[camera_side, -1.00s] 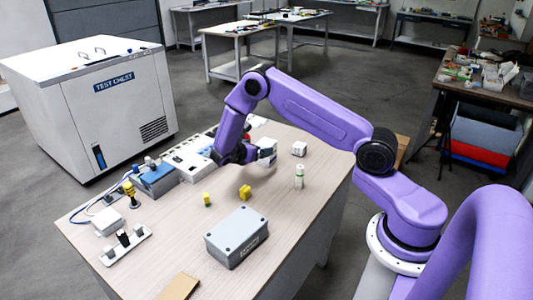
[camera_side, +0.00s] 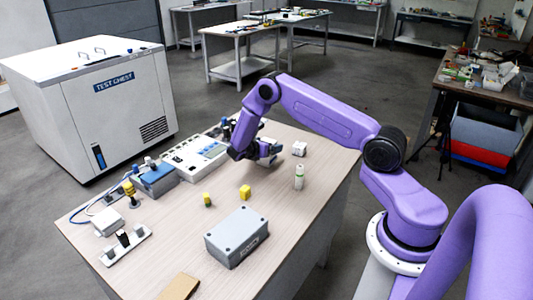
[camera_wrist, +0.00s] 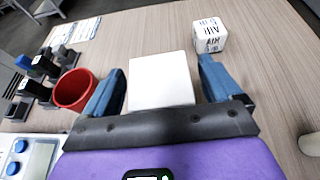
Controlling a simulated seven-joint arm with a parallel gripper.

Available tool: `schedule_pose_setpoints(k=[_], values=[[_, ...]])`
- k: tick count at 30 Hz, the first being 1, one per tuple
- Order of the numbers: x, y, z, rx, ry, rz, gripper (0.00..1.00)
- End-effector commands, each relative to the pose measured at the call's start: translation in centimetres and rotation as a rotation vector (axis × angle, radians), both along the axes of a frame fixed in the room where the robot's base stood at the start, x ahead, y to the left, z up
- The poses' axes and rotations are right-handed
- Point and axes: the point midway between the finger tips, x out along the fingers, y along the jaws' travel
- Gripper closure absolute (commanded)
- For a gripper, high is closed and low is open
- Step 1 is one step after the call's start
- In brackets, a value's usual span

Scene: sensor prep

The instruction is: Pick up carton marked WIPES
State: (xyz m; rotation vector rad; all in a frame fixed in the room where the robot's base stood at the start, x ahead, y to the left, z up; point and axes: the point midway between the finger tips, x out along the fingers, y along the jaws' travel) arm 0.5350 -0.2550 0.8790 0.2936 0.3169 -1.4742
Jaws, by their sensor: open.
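My gripper (camera_wrist: 162,85) is open, its two blue fingers on either side of a plain white carton (camera_wrist: 162,78) in the wrist view. No lettering shows on the face toward the camera, so I cannot tell whether this is the WIPES carton. A second white carton (camera_wrist: 209,36) with black lettering that seems to read AIR stands farther off to the right; it also shows in the side view (camera_side: 299,148). In the side view my gripper (camera_side: 262,155) is low over the table's far right part and hides most of the carton at it.
A red cup (camera_wrist: 75,90) stands close beside the left finger. A white instrument (camera_side: 195,157) is left of my gripper.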

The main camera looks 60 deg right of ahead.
Motion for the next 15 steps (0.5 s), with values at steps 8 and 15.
schedule_pose_setpoints(k=[8,15], values=[[0.01,0.04,0.04,-0.001,0.000,0.000,0.66],[0.02,0.05,0.10,-0.001,0.000,0.000,0.66]])
